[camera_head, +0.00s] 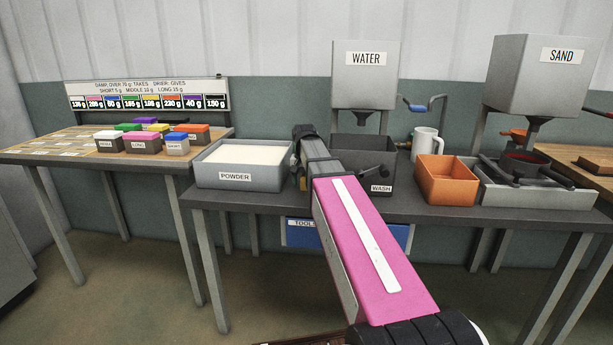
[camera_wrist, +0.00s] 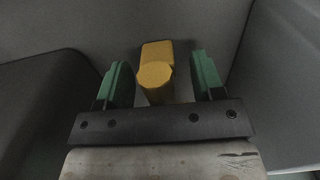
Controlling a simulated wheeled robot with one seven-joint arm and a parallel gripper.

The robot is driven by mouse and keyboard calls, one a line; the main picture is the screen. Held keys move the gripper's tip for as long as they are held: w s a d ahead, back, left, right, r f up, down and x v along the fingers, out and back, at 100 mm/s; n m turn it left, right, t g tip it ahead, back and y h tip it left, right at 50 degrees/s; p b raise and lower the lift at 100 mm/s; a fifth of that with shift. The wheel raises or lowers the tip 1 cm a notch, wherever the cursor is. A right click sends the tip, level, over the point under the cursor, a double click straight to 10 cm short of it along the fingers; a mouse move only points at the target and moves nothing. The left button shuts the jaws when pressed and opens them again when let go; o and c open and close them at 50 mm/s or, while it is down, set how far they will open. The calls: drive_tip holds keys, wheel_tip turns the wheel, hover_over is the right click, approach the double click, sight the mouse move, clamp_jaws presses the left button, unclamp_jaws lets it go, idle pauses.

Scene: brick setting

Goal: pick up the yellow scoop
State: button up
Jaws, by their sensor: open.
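The yellow scoop (camera_wrist: 155,76) shows in the wrist view as a yellow handle seen end-on. It sits between the two green fingers of my gripper (camera_wrist: 159,62). The fingers are open, with a gap on each side of the handle. The rest of the scoop is hidden or not clear. In the head view a small yellow piece (camera_head: 302,183) shows beside my wrist, between the powder bin and the wash bin; it is probably the scoop. My arm hides most of that spot.
The powder bin (camera_head: 209,178) is left of my arm and the dark wash bin (camera_head: 378,152) is right. An orange bin (camera_head: 446,182), a white mug (camera_head: 423,142) and a grey sand tray (camera_head: 540,196) stand further right. A wooden table (camera_head: 60,152) holds coloured blocks.

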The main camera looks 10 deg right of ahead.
drive_tip(key=shift+f, duration=0.3)
drive_tip(key=c, duration=1)
